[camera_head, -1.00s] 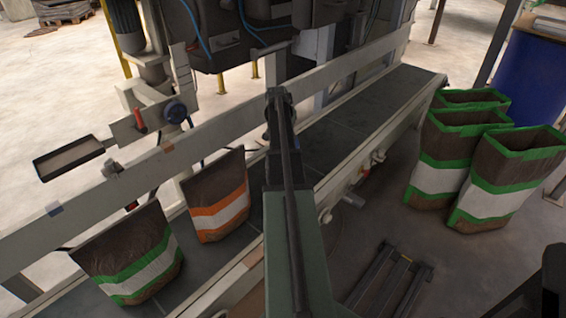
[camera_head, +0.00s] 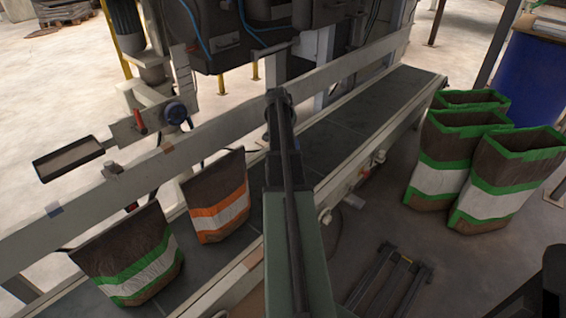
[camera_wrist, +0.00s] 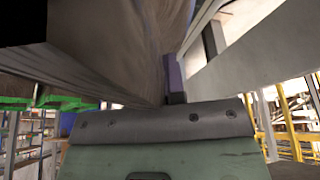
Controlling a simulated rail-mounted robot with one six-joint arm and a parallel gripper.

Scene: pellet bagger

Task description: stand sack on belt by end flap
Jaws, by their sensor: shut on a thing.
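In the wrist view brown cloth of a sack (camera_wrist: 125,45) fills the upper middle, very close to the camera. My gripper (camera_wrist: 165,120) shows in part below it, as a dark bolted plate above a grey-green body. It is shut on the sack; its fingertips and the gripped edge are not clear. In the head view my arm hides the gripper. An orange-and-white-banded sack (camera_head: 217,195) stands on the belt (camera_head: 375,115), leaning slightly, just left of my arm. A green-and-white-banded sack (camera_head: 130,255) stands further left on it. I cannot tell which sack is held.
Several green-banded sacks (camera_head: 500,185) stand on the floor to the right, near a blue drum (camera_head: 535,70). A pale guide rail (camera_head: 235,115) runs along the belt's far side. A small tray (camera_head: 68,160) sticks out above it. The belt is bare towards the upper right.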

